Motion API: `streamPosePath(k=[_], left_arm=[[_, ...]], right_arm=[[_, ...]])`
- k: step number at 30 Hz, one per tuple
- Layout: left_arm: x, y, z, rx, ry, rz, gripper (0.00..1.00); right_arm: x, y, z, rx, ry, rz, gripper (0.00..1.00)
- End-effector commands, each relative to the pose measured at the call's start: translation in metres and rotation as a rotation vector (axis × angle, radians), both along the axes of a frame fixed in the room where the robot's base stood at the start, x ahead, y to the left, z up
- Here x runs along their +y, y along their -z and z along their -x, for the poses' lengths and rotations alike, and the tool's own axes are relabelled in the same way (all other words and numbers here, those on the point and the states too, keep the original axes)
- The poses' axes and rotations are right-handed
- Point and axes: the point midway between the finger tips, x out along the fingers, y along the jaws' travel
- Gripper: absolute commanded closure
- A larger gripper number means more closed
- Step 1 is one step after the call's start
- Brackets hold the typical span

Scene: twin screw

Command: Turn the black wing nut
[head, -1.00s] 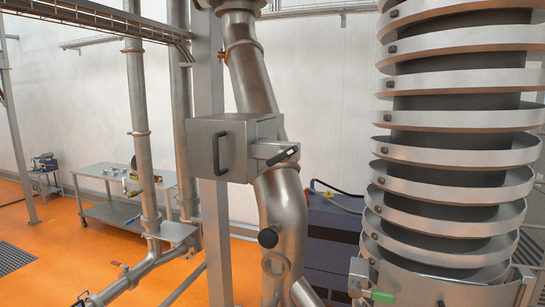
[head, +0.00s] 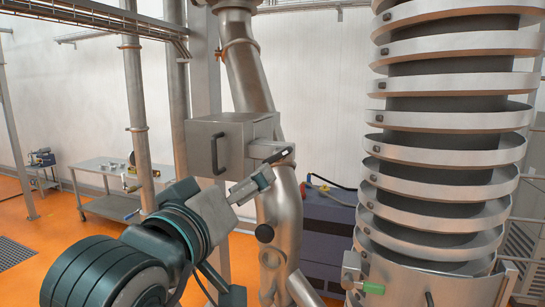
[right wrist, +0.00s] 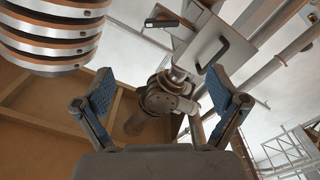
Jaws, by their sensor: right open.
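The black wing nut (head: 280,156) is a dark bar on the right side of the steel box (head: 236,138). In the right wrist view the wing nut (right wrist: 161,22) shows near the top, left of the box (right wrist: 205,42). My right gripper (right wrist: 160,75) is open and empty, with its blue-padded fingers wide apart. The nut lies beyond the fingertips, not between them. In the head view my dark arm (head: 110,278) reaches in from the lower left. Its end is just below and left of the nut, with a visible gap. I see no second gripper.
A steel pipe (head: 280,205) runs behind and below the box, with a black knob (head: 264,233) on it. A tall spiral conveyor (head: 445,150) stands at the right. A steel table (head: 100,170) stands at the back left. Open air lies between the box and the spiral.

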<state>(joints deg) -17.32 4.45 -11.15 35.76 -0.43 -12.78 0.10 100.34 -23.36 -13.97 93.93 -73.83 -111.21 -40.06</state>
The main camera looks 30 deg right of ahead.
Motion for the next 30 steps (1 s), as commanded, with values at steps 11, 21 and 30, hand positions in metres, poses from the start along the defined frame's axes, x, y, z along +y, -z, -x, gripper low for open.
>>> streamPosePath(k=[11,21,30], left_arm=[[0.000,-0.024,-0.001,-0.002,0.000,0.000,0.04],[0.000,-0.046,-0.001,-0.002,0.001,0.002,0.04],[0.000,-0.051,-0.002,-0.003,0.001,0.002,0.04]], right_arm=[[-0.055,-0.003,-0.048,0.003,-0.001,-0.001,0.04],[-0.109,-0.003,-0.096,0.003,0.001,0.001,0.04],[-0.127,-0.001,-0.110,0.000,0.000,0.003,0.04]])
